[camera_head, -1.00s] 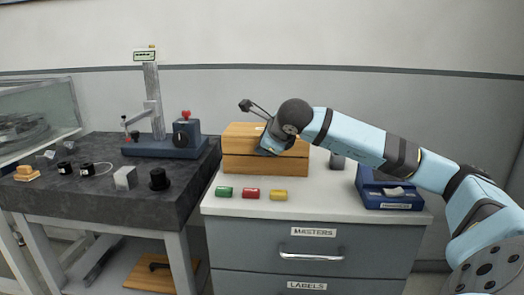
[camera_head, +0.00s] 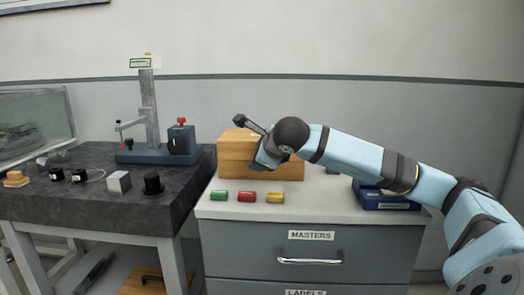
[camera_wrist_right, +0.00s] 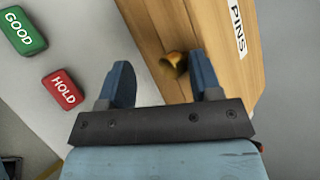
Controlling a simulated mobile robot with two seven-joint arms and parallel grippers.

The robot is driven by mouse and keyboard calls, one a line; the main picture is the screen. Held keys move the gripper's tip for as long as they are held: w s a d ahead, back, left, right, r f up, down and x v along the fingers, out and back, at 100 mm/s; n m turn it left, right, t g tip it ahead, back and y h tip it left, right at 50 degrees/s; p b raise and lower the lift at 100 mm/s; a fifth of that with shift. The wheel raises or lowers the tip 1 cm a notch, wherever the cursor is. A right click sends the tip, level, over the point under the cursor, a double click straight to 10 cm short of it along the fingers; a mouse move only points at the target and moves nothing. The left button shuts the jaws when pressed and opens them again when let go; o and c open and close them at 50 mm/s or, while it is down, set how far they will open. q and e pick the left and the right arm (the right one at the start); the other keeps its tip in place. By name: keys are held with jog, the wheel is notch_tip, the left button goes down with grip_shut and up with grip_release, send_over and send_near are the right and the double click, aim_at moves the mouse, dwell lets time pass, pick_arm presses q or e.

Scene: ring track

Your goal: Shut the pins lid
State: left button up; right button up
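The wooden pins box (camera_head: 236,171) stands on the grey cabinet, with a seam between its upper and lower parts. Its lid (camera_head: 232,148) looks down on the box in the head view, but my arm hides part of it. My right gripper (camera_wrist_right: 160,72) is open at the box front. The knob shows between its fingers, closer to the right-hand finger; I cannot tell whether they touch. My left gripper is not in view.
Green (camera_head: 219,195), red (camera_head: 246,196) and yellow (camera_head: 275,197) blocks lie in front of the box. A blue case (camera_head: 388,201) sits to the right on the cabinet top (camera_head: 325,208). A dark bench (camera_head: 100,205) with a gauge stand (camera_head: 150,110) is at left.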

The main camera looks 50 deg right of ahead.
jog(key=shift+d+f, duration=0.1)
jog(key=shift+f, duration=0.3)
jog(key=shift+s+a+r+p, duration=0.3)
jog(key=shift+s+r, duration=0.05)
jog(key=shift+s, duration=0.1)
jog(key=v, duration=1.3)
jog(key=shift+w+d+r, duration=0.1)
jog(key=shift+d+r, duration=0.05)
jog(key=shift+r, duration=0.2)
